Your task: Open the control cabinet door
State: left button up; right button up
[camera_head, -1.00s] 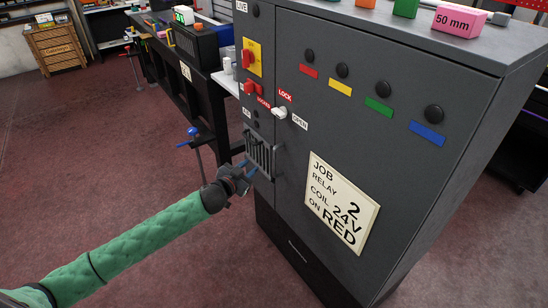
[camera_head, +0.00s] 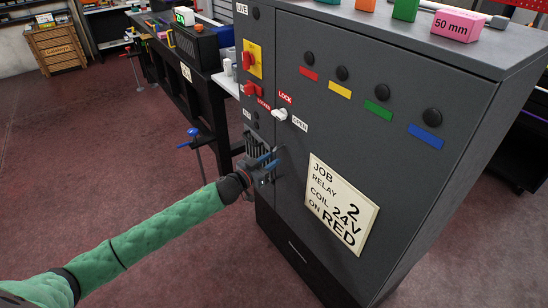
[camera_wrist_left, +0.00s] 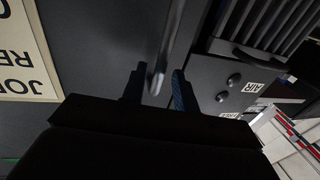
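The control cabinet (camera_head: 470,130) is dark grey, and its door (camera_head: 320,140) sits flush and closed. A white knob (camera_head: 280,114) is on the door's left side, between the LOCK and OPEN labels. My left gripper (camera_head: 268,165) is at the door's left edge, below the knob, and covers most of the handle in the head view. In the left wrist view the grey bar handle (camera_wrist_left: 170,45) reaches down between the two fingertips. The fingers (camera_wrist_left: 157,88) are apart, with gaps beside the bar. My right gripper is not in view.
A slatted vent (camera_head: 258,142) is left of the handle. A yellow panel with a red switch (camera_head: 249,58) is above it. A sign (camera_head: 341,203) is on the door. Colored blocks lie on the cabinet top. A workbench (camera_head: 190,90) stands behind left. The floor in front is clear.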

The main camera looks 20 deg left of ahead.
pick_arm(q)
jog(key=shift+x, duration=1.15)
grip_shut()
